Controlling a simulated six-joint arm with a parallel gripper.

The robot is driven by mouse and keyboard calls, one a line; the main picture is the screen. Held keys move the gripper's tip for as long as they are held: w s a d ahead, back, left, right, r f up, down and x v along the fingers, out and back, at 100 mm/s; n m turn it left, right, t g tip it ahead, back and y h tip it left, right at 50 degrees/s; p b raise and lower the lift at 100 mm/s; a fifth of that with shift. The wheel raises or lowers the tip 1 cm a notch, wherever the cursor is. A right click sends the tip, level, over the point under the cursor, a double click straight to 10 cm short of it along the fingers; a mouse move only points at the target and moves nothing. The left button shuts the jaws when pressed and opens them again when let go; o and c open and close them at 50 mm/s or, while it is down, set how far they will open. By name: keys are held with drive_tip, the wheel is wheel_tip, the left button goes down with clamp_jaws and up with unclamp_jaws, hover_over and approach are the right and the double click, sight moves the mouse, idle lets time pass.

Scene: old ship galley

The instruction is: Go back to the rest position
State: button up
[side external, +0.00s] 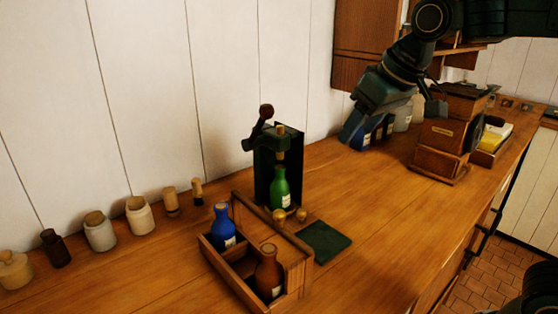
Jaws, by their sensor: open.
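My gripper (394,118) is at the upper right, raised above the back of the wooden counter. Its two fingers are spread wide and point downward, with nothing seen held between them. Behind and below it, several bottles and jars (402,119) stand near the wall, partly hidden by the fingers. My gripper is well apart from the green bottle (280,190), which stands upright in a dark press (262,172) with a cork-coloured piece above its neck.
A wooden crate (292,262) holds a blue bottle (222,229) and a brown bottle (268,274). A dark green mat (324,242) lies beside it. A wooden grinder-like box (440,135) stands close right of my gripper. Small jars (100,232) line the wall. The counter's middle right is clear.

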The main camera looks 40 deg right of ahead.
drive_tip(key=s+d+f, duration=0.1)
drive_tip(key=s+f, duration=0.3)
drive_tip(key=s, duration=0.4)
drive_tip(key=s+d+f, duration=0.2)
drive_tip(key=s+f, duration=0.2)
drive_tip(key=s, duration=0.5)
